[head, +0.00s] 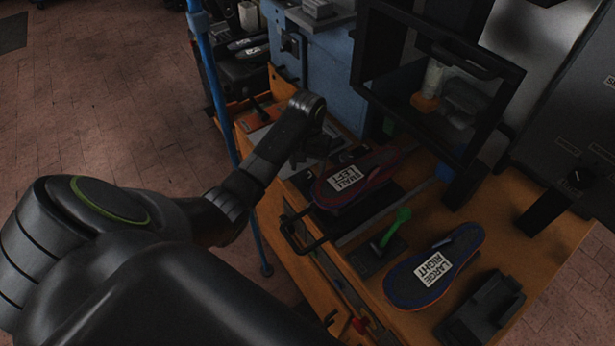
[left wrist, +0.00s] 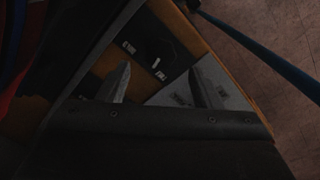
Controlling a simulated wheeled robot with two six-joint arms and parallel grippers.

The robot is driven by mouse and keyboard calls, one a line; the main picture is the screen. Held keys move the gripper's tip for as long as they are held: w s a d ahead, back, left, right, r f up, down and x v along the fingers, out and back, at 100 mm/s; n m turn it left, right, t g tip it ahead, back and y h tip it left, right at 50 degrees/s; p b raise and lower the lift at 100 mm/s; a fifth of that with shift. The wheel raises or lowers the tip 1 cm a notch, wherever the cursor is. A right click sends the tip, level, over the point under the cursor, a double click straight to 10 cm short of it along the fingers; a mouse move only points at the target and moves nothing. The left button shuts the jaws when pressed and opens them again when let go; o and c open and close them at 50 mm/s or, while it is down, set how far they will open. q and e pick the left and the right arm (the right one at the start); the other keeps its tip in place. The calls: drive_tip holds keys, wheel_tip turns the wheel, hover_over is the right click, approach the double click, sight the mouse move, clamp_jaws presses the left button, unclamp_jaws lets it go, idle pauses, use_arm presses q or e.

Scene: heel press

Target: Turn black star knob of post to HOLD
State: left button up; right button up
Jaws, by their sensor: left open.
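In the left wrist view a dark knob (left wrist: 158,50) sits on a black plate at the bench corner, with small white labels on two sides. It is too dark to read the labels or be sure of its star shape. My left gripper (left wrist: 160,80) is open and empty; its two fingers stand apart, with the knob beyond the gap between them. In the head view my left gripper (head: 308,152) is dark and partly hidden by its own wrist, over the left part of the bench. A small black knob-like part (head: 262,109) shows left of it. My right gripper is not in view.
A blue pole (head: 215,90) stands at the bench's left edge. A blue machine (head: 335,75) and a black frame (head: 365,45) rise behind.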

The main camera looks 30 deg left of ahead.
sight(307, 179)
use_arm(q)
drive_tip(key=shift+f, duration=2.35)
drive_tip(key=c, duration=1)
